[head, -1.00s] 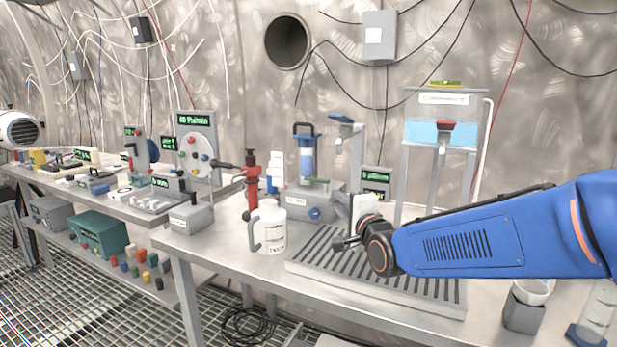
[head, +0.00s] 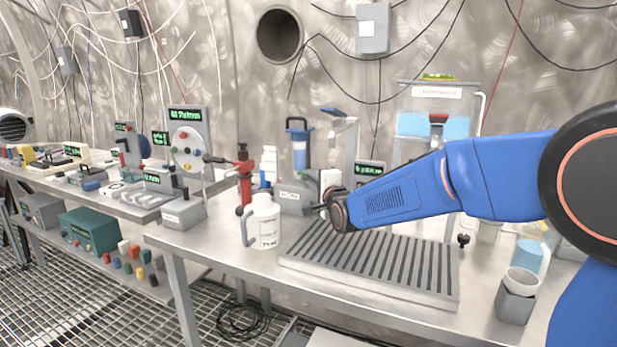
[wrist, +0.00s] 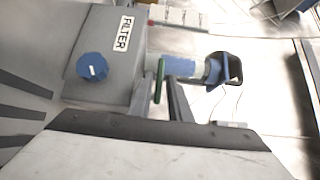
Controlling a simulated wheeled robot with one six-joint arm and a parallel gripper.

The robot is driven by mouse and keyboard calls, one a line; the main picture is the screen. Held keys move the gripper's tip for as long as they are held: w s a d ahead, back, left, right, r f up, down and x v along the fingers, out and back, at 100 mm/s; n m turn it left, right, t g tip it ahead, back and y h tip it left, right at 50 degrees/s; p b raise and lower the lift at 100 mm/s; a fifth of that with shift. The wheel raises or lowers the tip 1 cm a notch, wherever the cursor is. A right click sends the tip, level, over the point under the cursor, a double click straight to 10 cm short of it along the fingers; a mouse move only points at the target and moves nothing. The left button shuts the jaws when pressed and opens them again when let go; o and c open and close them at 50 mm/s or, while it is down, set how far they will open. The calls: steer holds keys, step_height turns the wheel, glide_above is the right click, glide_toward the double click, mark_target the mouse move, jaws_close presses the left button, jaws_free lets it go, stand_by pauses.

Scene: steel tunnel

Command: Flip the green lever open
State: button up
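The green lever (wrist: 159,80) is a thin green bar in the wrist view. It lies beside the grey box labelled FILTER (wrist: 112,55), near the blue filter cylinder (wrist: 180,67). The dark fingers of my gripper (wrist: 180,95) are just right of the lever and close to it; contact cannot be made out. The fingers look close together, but their opening is unclear. In the head view my gripper (head: 318,209) is in front of the filter box (head: 290,198), and the lever cannot be made out there.
A blue knob (wrist: 92,66) sits on the filter box. A white jug (head: 263,222) stands to the left, with a red tool (head: 244,175) behind it. A slotted drain tray (head: 370,262) lies under my arm.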

steer(key=shift+x, duration=1.8)
jaws_close()
steer(key=shift+r+n+g+y, duration=0.1)
steer(key=shift+n+g+y, duration=0.25)
steer(key=shift+y, duration=0.25)
steer(key=shift+s+n+g+y, duration=0.25)
steer(key=shift+n+g+y, duration=0.1)
steer(key=shift+n+y, duration=0.15)
jaws_free()
